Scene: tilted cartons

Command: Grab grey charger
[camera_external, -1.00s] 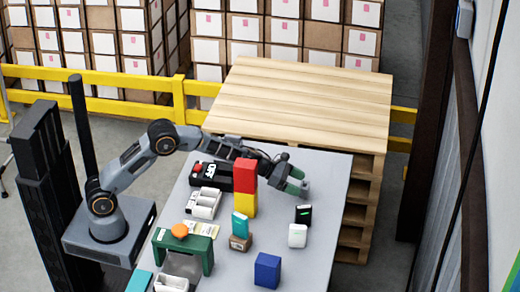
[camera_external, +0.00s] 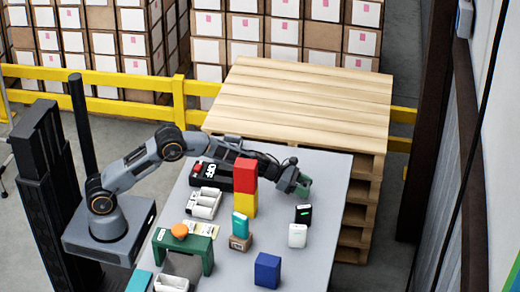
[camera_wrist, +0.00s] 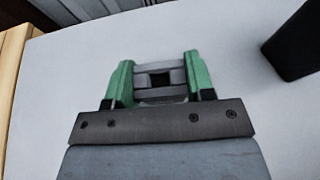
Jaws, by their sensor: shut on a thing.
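My gripper (camera_external: 303,185) is over the far right part of the grey table, with its green fingers pointing down and to the right. In the wrist view my gripper (camera_wrist: 160,80) has its two green fingers either side of a small grey block with a dark square middle, the grey charger (camera_wrist: 160,68). The fingers are shut on it. In the outside view the charger is mostly hidden by the fingers. I cannot tell whether it touches the table.
A black box (camera_external: 303,214) stands just in front of my gripper, with a white box (camera_external: 298,235) nearer. A red block (camera_external: 245,175) on a yellow block (camera_external: 245,205) stands left. A blue cube (camera_external: 267,270) and green bridge (camera_external: 183,245) are nearer. A wooden pallet stack (camera_external: 300,100) stands behind.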

